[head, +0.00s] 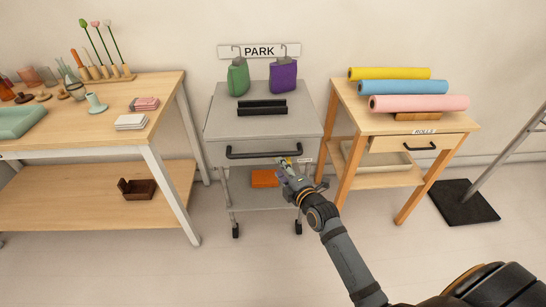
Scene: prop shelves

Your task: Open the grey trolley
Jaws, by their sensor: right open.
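The grey trolley (226,124) stands against the wall under the PARK sign, on dark castors. Its drawer front (222,153) has a long black handle (264,153) and looks shut. My right gripper (288,164) is open, in front of the drawer near the right end of the handle. I cannot tell if it touches the handle. It covers part of the drawer front and the lower shelf. My left gripper is not in view.
Green (238,77) and purple (284,76) bottles and black bars (262,108) are on the trolley top. An orange box (265,178) sits on its lower shelf. A laden wooden table (160,99) stands left, a rolls table (380,136) right. Floor in front is clear.

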